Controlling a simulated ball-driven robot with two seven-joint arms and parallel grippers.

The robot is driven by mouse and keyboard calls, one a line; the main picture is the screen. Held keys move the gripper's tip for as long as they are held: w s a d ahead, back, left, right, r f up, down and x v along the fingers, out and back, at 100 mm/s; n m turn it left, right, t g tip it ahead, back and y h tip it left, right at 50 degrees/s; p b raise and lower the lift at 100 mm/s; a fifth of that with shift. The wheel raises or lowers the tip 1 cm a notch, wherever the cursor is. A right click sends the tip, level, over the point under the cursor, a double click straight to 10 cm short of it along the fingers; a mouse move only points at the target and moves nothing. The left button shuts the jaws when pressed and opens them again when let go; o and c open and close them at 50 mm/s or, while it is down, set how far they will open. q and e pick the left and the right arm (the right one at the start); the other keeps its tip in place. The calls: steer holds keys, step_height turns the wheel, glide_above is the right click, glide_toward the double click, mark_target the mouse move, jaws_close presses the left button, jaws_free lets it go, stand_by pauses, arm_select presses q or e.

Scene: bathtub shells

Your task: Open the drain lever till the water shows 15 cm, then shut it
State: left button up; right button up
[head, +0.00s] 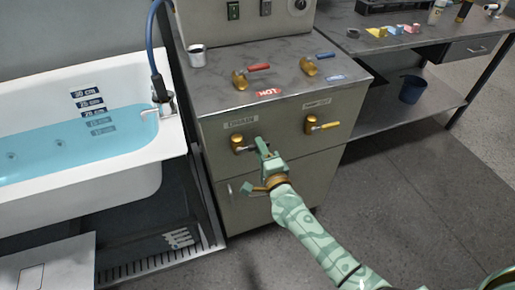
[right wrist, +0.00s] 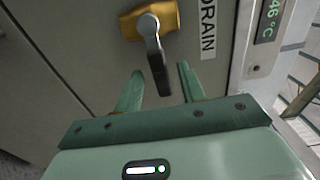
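The drain lever (head: 238,143) is a brass valve under the DRAIN label (head: 240,122) on the grey cabinet front. Its handle points right in the head view. In the right wrist view the brass body (right wrist: 150,18) carries a metal arm with a dark grip (right wrist: 158,72). My right gripper (head: 256,165) is open in front of it. In the right wrist view its fingers (right wrist: 160,78) stand apart on either side of the grip's end. Contact cannot be told. The tub water (head: 60,145) stands around the 20 cm label (head: 95,113); lower marks are under water. My left gripper is not in view.
A second brass lever (head: 314,124) is on the front to the right. Red (head: 259,67) and blue (head: 325,55) tap handles and a metal cup (head: 197,56) are on top. A display (right wrist: 268,20) reads 46 °C. Floor to the right is clear.

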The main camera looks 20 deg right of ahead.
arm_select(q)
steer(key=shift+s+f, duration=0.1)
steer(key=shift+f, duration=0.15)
arm_select(e)
steer(key=shift+w, duration=0.95)
jaws_close()
